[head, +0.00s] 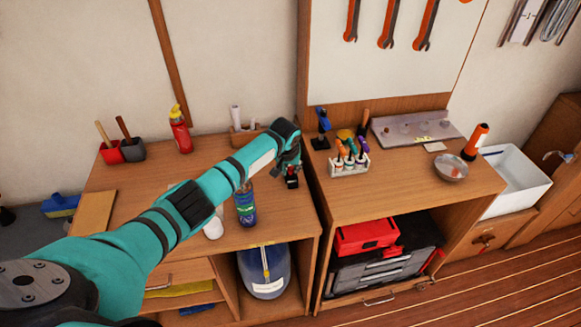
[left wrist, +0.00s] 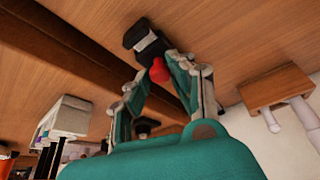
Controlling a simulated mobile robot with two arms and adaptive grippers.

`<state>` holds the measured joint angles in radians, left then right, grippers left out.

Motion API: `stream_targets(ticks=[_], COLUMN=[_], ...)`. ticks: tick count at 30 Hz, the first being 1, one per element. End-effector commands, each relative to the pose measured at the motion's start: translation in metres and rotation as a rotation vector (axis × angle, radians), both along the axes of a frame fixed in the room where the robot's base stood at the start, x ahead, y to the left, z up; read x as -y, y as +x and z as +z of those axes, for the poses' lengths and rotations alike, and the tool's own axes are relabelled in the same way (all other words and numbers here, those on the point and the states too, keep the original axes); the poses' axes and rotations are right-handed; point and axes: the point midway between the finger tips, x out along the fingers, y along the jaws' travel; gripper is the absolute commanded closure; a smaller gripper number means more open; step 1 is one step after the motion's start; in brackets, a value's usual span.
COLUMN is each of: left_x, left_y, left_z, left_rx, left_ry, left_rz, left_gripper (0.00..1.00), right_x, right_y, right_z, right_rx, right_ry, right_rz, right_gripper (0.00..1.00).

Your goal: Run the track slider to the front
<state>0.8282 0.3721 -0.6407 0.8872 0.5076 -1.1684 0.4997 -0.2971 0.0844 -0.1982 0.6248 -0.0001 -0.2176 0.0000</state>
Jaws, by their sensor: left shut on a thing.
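The track slider (head: 291,182) is a small black block near the right edge of the left wooden bench, just below my left gripper (head: 291,166). In the left wrist view the black block (left wrist: 147,42) has a light top face and a red knob (left wrist: 159,71). My left gripper's fingers (left wrist: 166,76) are closed around the red knob, one on each side. The track under the block is hard to make out, partly hidden by the gripper. My right gripper is not in view.
A blue bottle (head: 246,204) stands left of the slider, with a white item beside it. A red spray bottle (head: 180,130) stands farther back. A dark gap separates the two benches.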

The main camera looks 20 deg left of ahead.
Motion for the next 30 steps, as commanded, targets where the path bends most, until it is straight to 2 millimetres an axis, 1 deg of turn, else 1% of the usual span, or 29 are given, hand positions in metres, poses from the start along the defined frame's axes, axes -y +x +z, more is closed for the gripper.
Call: stream_targets(ticks=[4, 8, 9, 14, 20, 23, 26, 30], left_x=[0.0, 0.0, 0.0, 0.0, 0.0, 0.0, 0.0, 0.002], left_y=[0.0, 0.0, 0.0, 0.0, 0.0, 0.0, -0.002, -0.008], left_z=[-0.001, -0.001, -0.001, -0.001, 0.0, 0.001, 0.006, 0.022], left_rx=[0.0, 0.0, 0.0, 0.0, 0.0, 0.001, 0.002, 0.003], left_ry=[0.001, 0.0, 0.001, 0.0, 0.0, 0.0, -0.002, -0.001], left_rz=[0.0, 0.0, 0.0, 0.0, 0.0, 0.0, 0.0, -0.002], left_gripper=[1.0, 1.0, 0.77, 0.56, 0.55, 0.55, 0.55, 0.55], right_x=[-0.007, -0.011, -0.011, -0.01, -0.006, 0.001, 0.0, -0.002], right_y=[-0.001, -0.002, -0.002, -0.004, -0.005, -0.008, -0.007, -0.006], right_z=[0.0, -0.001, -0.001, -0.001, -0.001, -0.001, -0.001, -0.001], right_rx=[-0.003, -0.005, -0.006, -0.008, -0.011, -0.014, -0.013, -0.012], right_ry=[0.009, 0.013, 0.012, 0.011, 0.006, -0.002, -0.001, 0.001], right_rz=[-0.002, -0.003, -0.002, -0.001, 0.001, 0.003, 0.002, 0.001], right_gripper=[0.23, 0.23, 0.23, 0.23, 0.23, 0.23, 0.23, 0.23])
